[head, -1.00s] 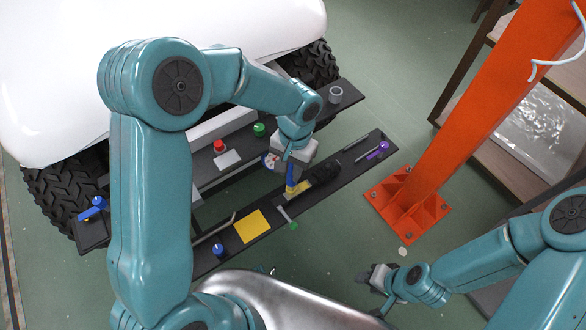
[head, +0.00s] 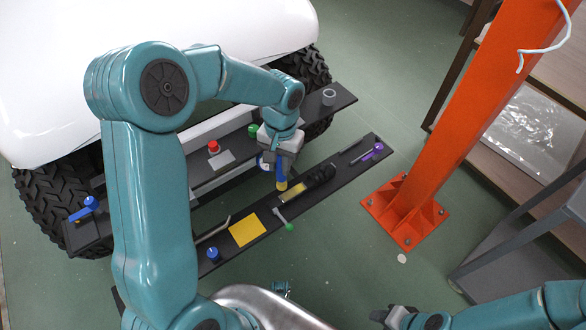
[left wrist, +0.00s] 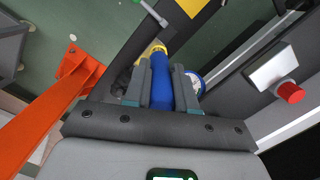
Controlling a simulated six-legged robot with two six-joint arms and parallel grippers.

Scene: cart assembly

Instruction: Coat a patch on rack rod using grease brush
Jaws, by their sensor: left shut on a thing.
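My left gripper (head: 279,158) is shut on a blue-handled brush (head: 281,171) with a yellow lower part, above the narrow dark tool board. In the left wrist view the blue handle (left wrist: 162,88) stands between the two grey fingers, its yellow collar (left wrist: 156,48) beyond them. A round white tin with a blue rim (left wrist: 196,84) shows just beside the fingers, partly hidden. A long pale grey rod (left wrist: 238,52) runs behind it; I cannot tell whether this is the rack rod. My right gripper (head: 388,316) is at the bottom edge, away from the board; its jaw state is unclear.
The tool board (head: 330,180) carries a yellow square (head: 247,229), a green-tipped tool (head: 288,225), a blue knob (head: 213,254) and a purple tool (head: 373,152). The cart bar holds a red button (head: 214,147). An orange post (head: 445,130) stands to the right; green floor lies between.

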